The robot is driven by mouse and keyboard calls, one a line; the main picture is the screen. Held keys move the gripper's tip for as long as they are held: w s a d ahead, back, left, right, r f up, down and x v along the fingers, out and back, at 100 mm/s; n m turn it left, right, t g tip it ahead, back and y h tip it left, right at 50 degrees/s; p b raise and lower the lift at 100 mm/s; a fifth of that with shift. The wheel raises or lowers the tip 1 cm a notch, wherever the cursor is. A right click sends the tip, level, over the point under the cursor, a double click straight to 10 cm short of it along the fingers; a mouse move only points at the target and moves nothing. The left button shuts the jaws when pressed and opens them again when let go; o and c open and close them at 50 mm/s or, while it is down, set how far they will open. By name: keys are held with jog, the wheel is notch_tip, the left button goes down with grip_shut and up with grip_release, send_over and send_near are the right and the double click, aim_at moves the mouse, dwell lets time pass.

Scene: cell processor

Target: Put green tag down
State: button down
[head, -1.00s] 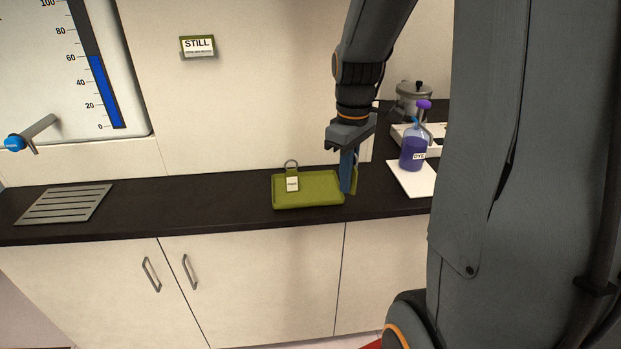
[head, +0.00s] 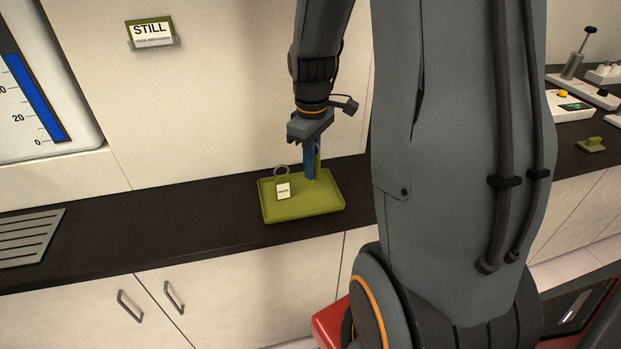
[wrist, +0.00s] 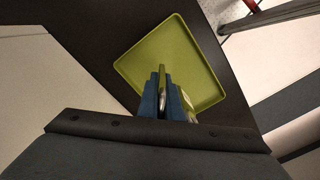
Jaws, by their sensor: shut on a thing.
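My gripper (head: 311,174) points down over the back right part of a green tray (head: 310,207), its blue fingers shut on a green tag (head: 319,157). Only a thin green edge of this tag shows beside the fingers; the rest is hidden. In the wrist view the tag's edge (wrist: 163,92) shows between the blue fingers, over the tray (wrist: 135,66). I cannot tell whether the held tag touches the tray. Another tag with a white label (head: 283,190) and a grey ring stands at the tray's back left, left of my fingers.
The dark counter (head: 175,215) is clear left of the tray up to a slotted grey plate (head: 25,236). A STILL sign (head: 151,33) is on the wall. At right, beyond my arm, are a white device (head: 568,107) and a small green object (head: 591,145).

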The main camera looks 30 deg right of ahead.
jog(key=shift+f+p, duration=0.45)
jog(key=shift+f, duration=1.8)
jog(key=shift+f, duration=0.1)
jog(key=c, duration=1.9)
grip_release()
jog(key=shift+c, duration=0.2)
notch_tip(320, 180, up, 12)
jog(key=b, duration=0.2)
jog(key=shift+b, duration=0.35)
